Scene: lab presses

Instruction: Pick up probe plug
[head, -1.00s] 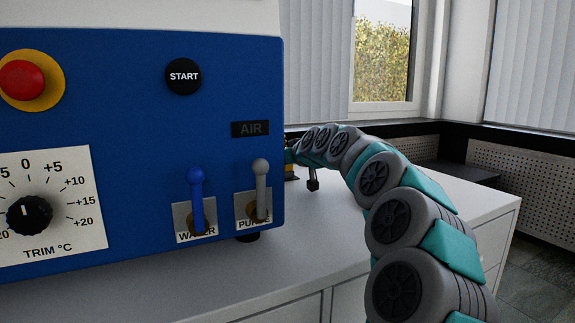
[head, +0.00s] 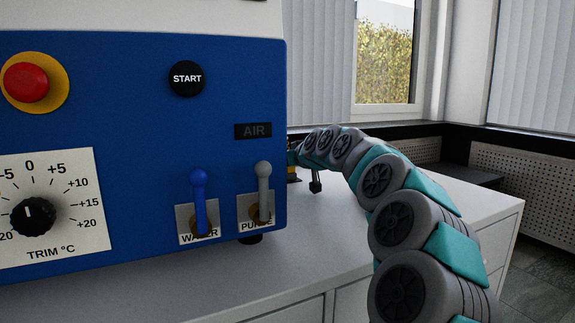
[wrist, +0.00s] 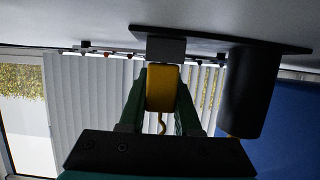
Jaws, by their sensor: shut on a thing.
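The probe plug (wrist: 163,84) is a yellow body with a thin yellow cord curling from its near end, in the wrist view. My gripper (wrist: 162,92) is shut on it, one dark green finger on each side. The plug's far end meets a grey block (wrist: 165,49) on a dark base plate (wrist: 220,38); I cannot tell whether it still sits inside the block. In the head view only a sliver of yellow shows past the machine's right edge, and the fingers are hidden behind the machine.
A dark cylinder (wrist: 243,90) stands on the plate beside the plug, close to my gripper. The blue machine (head: 140,130) with WATER (head: 199,205) and PURGE (head: 263,190) levers fills the left of the head view. The white counter (head: 440,200) is clear at right.

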